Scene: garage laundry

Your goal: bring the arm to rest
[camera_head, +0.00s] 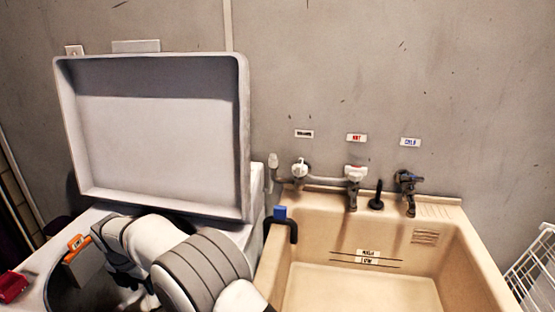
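My white and grey arm reaches in from the bottom of the view, over the open top-loading washer (85,222). My gripper (122,275) is a dark shape at the arm's far end, low over the washer's dark opening. The arm's own links partly cover it. Its fingertips are not clear, so I cannot tell whether it is open or shut, or whether it holds anything.
The washer lid (160,150) stands raised behind the arm. An orange item (77,248) is at the opening's rim, and a red object (12,287) lies at far left. A beige sink (450,255) with taps (355,180) is at right, beside a white wire rack (535,265).

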